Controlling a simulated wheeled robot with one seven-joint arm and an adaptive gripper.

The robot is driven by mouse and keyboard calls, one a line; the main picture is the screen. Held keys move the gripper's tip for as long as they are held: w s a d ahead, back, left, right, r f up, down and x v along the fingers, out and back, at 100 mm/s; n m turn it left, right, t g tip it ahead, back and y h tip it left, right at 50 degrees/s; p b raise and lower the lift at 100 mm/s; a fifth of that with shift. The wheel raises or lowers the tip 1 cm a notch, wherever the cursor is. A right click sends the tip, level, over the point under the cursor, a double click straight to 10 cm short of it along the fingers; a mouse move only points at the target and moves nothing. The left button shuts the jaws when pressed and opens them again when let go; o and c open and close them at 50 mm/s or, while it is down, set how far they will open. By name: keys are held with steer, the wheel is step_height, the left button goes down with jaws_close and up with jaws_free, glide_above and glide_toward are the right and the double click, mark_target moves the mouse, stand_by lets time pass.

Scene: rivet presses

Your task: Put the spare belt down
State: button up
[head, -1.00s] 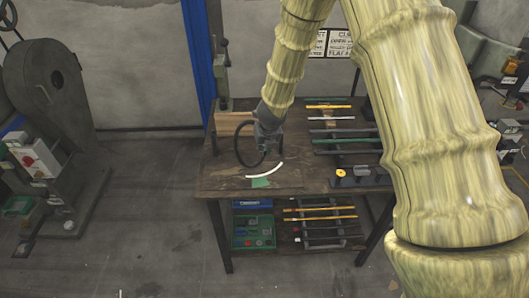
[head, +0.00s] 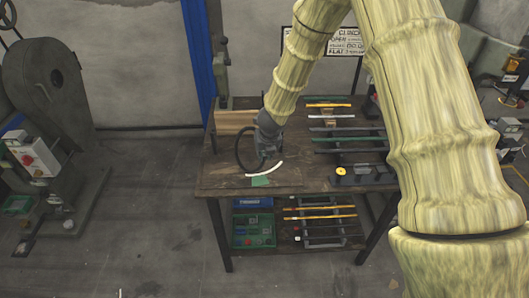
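The spare belt (head: 238,153) is a thin black loop, seen in the head view at the left part of the wooden workbench (head: 225,183). It stands nearly upright beside my gripper (head: 267,155), on its left. My gripper points down, low over the bench top. The belt meets the gripper at its fingers, which look closed around one side of it, though the fingertips are small and dark here. Whether the belt's lower edge touches the bench I cannot tell.
A white curved strip (head: 264,172) and a green patch (head: 261,181) lie just in front of the gripper. Bars on a rack (head: 335,129) fill the bench's right side, with a dark block holding a yellow roll (head: 341,171) nearer the front. The front left bench top is clear.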

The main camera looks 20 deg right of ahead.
steer(key=shift+o, duration=0.3)
steer(key=shift+r, duration=0.45)
steer(key=p+v, duration=0.2)
steer(key=v, duration=0.9)
steer(key=shift+s+r, duration=0.15)
steer(key=shift+r, duration=0.1)
steer(key=s+d+f+n+g+h, duration=0.2)
steer(key=s+d+f+n+g, duration=0.15)
steer(key=s+f+n, duration=1.5)
steer(key=s+a+f+n, duration=0.1)
steer(key=s+f+n, duration=0.3)
steer(key=s+n, duration=0.2)
steer(key=s+a+f+n+y, duration=0.1)
steer(key=s+f+n, duration=0.3)
steer(key=s, duration=0.5)
steer(key=s+a+f+n+g+y, duration=0.1)
steer(key=s+f+n, duration=0.3)
steer(key=s+n, duration=0.4)
steer(key=shift+s+a, duration=0.3)
steer(key=shift+a, duration=0.5)
steer(key=shift+f, duration=0.15)
